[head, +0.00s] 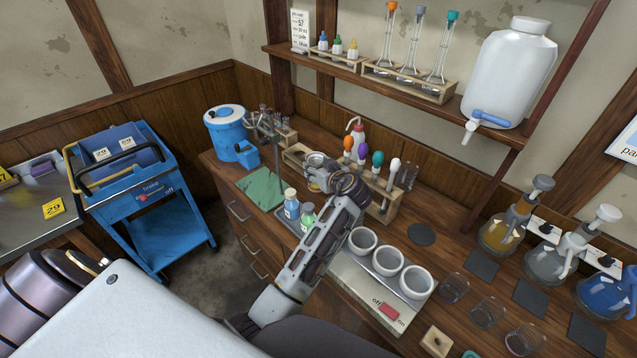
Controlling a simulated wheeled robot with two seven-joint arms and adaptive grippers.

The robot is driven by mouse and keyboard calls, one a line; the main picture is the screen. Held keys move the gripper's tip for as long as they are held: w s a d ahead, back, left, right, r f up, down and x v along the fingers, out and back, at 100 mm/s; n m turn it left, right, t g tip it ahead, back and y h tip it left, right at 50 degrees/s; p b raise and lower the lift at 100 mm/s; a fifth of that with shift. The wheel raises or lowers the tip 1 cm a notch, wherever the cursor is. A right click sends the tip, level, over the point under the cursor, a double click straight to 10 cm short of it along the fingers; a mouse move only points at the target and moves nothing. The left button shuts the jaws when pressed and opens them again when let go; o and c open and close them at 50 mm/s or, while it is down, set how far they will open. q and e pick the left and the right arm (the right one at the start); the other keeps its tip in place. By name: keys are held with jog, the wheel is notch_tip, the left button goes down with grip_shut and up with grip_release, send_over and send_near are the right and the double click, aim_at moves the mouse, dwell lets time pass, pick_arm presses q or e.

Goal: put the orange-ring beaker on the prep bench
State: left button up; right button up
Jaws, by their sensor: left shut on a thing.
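My left gripper (322,180) reaches over the wooden bench (455,205) and is shut on a small glass vessel (315,163) with a yellow-orange tint low on it. It looks like the orange-ring beaker, but the gripper hides part of it and I cannot make out the ring clearly. I cannot tell whether its base touches the bench. My right gripper is not in view. No label shows which surface is the prep bench; a steel-topped table (22,222) stands at the far left.
Near the gripper are a wooden rack (385,205) with colored-top droppers, two small bottles (292,205) and a green mat (262,188). White bowls (387,260) and clear beakers (488,312) stand to the right. A blue cart (150,205) stands left of the bench. A shelf (350,75) overhangs the back.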

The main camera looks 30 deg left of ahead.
pick_arm(q)
jog(key=shift+f, duration=0.5)
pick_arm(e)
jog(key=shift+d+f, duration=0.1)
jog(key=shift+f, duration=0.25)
pick_arm(q)
jog(key=shift+f, duration=0.1)
